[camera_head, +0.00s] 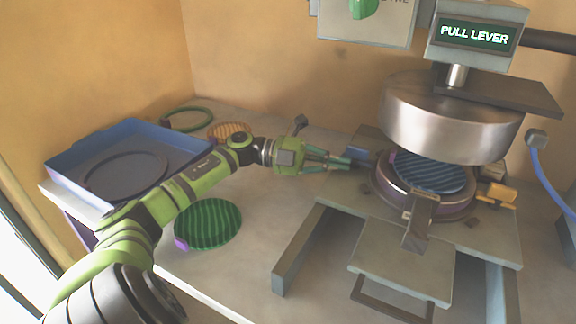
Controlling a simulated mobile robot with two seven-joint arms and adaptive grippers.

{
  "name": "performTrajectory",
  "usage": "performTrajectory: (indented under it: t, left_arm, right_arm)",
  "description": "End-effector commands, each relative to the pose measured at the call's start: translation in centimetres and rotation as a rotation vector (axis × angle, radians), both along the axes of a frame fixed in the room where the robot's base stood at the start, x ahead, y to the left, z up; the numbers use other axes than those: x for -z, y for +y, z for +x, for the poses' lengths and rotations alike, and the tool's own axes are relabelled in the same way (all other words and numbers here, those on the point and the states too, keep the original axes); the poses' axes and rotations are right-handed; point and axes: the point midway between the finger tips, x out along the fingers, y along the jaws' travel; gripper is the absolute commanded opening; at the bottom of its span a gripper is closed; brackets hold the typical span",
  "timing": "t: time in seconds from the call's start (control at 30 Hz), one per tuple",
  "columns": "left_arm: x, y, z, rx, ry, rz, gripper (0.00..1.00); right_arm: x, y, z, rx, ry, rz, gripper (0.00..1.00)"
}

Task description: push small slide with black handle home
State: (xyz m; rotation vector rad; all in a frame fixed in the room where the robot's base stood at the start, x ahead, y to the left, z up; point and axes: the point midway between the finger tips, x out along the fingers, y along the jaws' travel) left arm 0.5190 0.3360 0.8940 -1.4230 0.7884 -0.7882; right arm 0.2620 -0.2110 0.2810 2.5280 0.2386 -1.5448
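The press (436,188) stands at the right with a striped dark blue plate (430,174) on its round base. A grey slide plate (402,268) with a dark loop handle (392,301) sticks out at the front. A small dark part (362,156) shows at the left side of the press base; I cannot tell whether it is the small slide's black handle. My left gripper (346,161) points right, with its fingertips close to this part. Contact and the gap between the fingers are unclear. My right gripper is not in view.
The heavy round press head (450,120) hangs above the base, under a "PULL LEVER" sign (474,34). A blue tray (70,168), a green striped plate (208,224) and an orange striped plate (229,131) are at the left. The table between them and the press is largely clear.

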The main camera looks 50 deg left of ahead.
Motion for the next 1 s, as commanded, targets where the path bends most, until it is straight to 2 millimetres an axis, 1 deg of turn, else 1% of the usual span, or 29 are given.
performTrajectory:
  t: [0.13,0.23,0.37,0.5,0.6,0.7,0.8,1.0]
  left_arm:
    - [-0.2,0.0,0.0,-0.001,-0.002,0.000,0.00]
    - [-1.1,0.1,0.0,-0.001,-0.004,0.001,0.00]
    - [-3.4,0.1,0.0,-0.001,-0.006,0.003,0.00]
    - [-6.2,0.0,0.0,-0.001,-0.005,0.003,0.00]
    - [-7.9,0.0,0.0,-0.001,-0.004,0.003,0.00]
    - [-9.1,0.0,0.0,0.000,-0.003,0.002,0.00]
    - [-9.8,0.0,-0.1,0.000,-0.002,0.000,0.00]
    - [-10.1,0.0,-0.1,0.000,0.001,-0.001,0.00]
  right_arm:
    - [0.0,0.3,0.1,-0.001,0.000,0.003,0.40]
    - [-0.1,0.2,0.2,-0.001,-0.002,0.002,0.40]
    - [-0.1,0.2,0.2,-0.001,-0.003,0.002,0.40]
    - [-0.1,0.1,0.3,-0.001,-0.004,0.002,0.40]
    - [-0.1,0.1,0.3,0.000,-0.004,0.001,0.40]
    - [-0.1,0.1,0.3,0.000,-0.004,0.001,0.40]
    - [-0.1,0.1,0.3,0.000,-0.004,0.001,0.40]
    - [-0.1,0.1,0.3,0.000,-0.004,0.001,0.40]
